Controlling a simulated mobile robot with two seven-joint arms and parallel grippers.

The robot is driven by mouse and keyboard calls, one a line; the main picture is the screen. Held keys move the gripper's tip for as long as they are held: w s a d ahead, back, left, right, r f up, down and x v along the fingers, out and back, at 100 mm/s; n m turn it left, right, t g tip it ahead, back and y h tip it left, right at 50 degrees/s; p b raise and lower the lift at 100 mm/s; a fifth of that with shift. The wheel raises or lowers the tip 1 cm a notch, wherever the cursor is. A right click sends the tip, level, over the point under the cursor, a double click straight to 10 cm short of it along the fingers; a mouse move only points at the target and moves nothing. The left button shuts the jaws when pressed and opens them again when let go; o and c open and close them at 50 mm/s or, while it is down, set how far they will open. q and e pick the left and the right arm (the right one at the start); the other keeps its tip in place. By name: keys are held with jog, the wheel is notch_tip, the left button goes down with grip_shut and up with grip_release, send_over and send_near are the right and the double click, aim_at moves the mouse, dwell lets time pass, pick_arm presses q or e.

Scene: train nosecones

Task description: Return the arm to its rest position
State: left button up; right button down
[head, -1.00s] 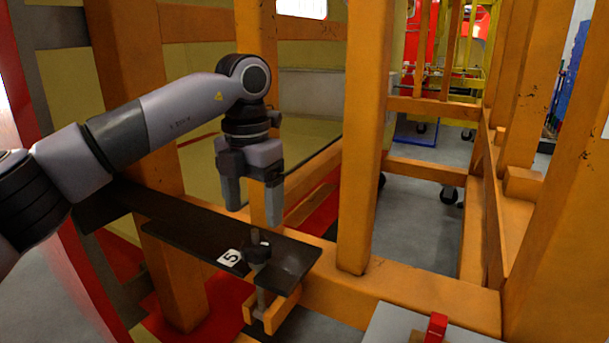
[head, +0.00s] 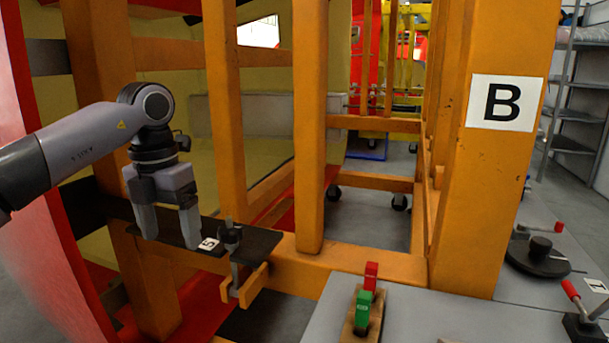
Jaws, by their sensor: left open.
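My left gripper (head: 170,238) comes in from the left in the head view. It is open and empty, with its two fingers pointing down. It hangs above or in front of a dark plate (head: 262,240) that carries a white label "5" (head: 209,244). A dark clamp or bolt (head: 231,238) stands at the plate's right end, apart from the fingers. My right gripper is not in view.
Orange frame posts (head: 309,120) rise around the plate. A post with a "B" sign (head: 507,102) stands at right.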

pick_arm(q)
jog(key=w+a+n, duration=0.1)
jog(key=a+n, duration=0.1)
jog(key=a, duration=0.6)
jog(key=s+d+f+n+t+h, duration=0.1)
jog(key=s+d+f+n+h, duration=0.15)
jog(key=d+f+h, duration=0.7)
jog(key=s+d+f+n+t+h, duration=0.1)
jog(key=s+d+f+h, duration=0.3)
jog(key=d+f+h, duration=0.55)
jog(key=s+a+f+n+t+y, duration=0.5)
jog(key=a+f+n+t+y, duration=0.6)
jog(key=n, duration=0.9)
jog(key=s+a+f+n+g+y, duration=0.2)
jog(key=s+a+f+n+y, duration=0.1)
jog(key=s+a+f, duration=0.3)
jog(key=s+a+f+n+g+y, duration=0.25)
jog(key=s+f+n, duration=0.2)
jog(key=s, duration=0.45)
jog(key=w+d+n+t, duration=0.1)
jog(key=d+n, duration=0.2)
jog(key=d, duration=0.6)
jog(key=shift+d+r+n+t+p, duration=0.15)
jog(key=shift+r+n+t+p, duration=0.05)
jog(key=shift+n+t+p, duration=0.2)
